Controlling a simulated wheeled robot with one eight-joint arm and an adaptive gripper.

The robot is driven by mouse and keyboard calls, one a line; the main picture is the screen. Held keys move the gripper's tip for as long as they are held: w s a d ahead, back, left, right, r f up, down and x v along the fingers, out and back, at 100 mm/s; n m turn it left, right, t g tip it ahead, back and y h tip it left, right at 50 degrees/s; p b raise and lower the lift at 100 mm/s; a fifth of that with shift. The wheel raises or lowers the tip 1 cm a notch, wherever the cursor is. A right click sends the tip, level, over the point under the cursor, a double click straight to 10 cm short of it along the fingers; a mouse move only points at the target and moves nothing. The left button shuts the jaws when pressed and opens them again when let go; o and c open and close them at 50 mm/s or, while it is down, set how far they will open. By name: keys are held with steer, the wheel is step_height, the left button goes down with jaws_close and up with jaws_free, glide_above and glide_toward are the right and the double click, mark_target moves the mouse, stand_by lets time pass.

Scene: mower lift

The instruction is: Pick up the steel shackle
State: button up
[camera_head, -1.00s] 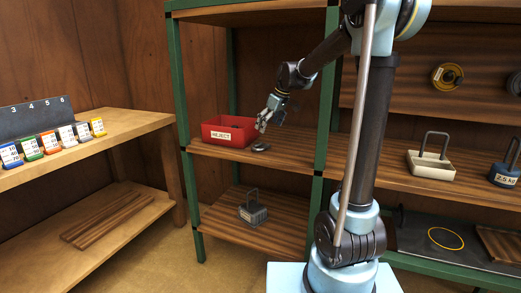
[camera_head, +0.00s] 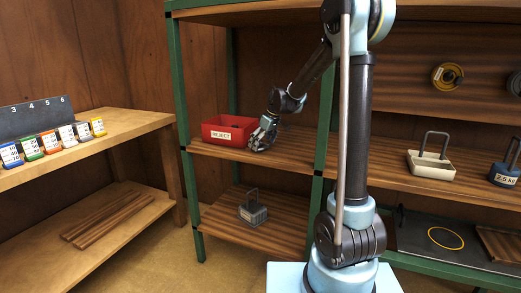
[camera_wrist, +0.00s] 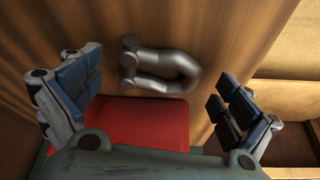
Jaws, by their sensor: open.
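The steel shackle (camera_wrist: 160,70) is a grey U-shaped piece with two rounded ends, lying on the wooden shelf board. In the wrist view it lies between and beyond the two fingers of my gripper (camera_wrist: 155,108), apart from both. My gripper is open and empty. In the head view my gripper (camera_head: 260,143) hangs low over the middle shelf, just right of the red bin, and hides the shackle there.
The red REJECT bin (camera_head: 226,131) stands close beside my gripper; red also shows in the wrist view (camera_wrist: 160,122). A green shelf post (camera_head: 325,130) rises to the right. A grey weight with a handle (camera_head: 253,212) sits on the lower shelf.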

steer(key=c, duration=1.4)
steer(key=shift+o, duration=0.2)
